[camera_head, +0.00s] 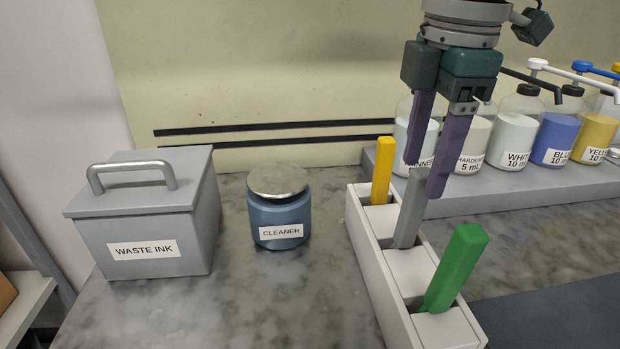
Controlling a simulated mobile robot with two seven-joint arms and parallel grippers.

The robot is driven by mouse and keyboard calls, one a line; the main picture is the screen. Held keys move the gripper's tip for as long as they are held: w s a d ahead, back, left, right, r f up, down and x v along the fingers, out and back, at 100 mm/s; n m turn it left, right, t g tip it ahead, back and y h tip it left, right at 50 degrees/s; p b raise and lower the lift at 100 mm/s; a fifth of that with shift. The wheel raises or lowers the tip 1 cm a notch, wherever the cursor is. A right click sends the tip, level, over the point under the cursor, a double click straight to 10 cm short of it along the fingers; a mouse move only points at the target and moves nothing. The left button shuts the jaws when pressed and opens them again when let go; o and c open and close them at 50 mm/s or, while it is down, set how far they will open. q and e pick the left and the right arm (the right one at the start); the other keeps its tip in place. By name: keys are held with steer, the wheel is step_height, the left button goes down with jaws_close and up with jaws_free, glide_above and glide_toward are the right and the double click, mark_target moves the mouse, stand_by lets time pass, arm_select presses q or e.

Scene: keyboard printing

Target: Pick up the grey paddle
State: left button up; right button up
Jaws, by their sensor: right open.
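The grey paddle (410,208) stands in the middle slot of a white holder (377,262), tilted slightly to the right. My right gripper (427,180) comes down from above with its two purple fingers apart. The fingertips are around the upper part of the grey paddle, one on its left and one on its right. Whether either finger touches it I cannot tell. A yellow paddle (382,170) stands in the slot behind, and a green paddle (455,268) in the slot in front. My left gripper is not in view.
A blue cleaner jar (280,215) with a metal lid and a grey waste ink box (150,225) stand to the left. Several pump bottles, including a blue one (557,138), stand on a grey raised rack (520,190) at the right. The marble counter (290,300) is clear at front left.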

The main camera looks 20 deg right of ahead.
glide_above(404, 247)
steer(key=f, duration=0.6)
steer(key=shift+w+d+f, duration=0.2)
steer(key=shift+f, duration=0.2)
jaws_close()
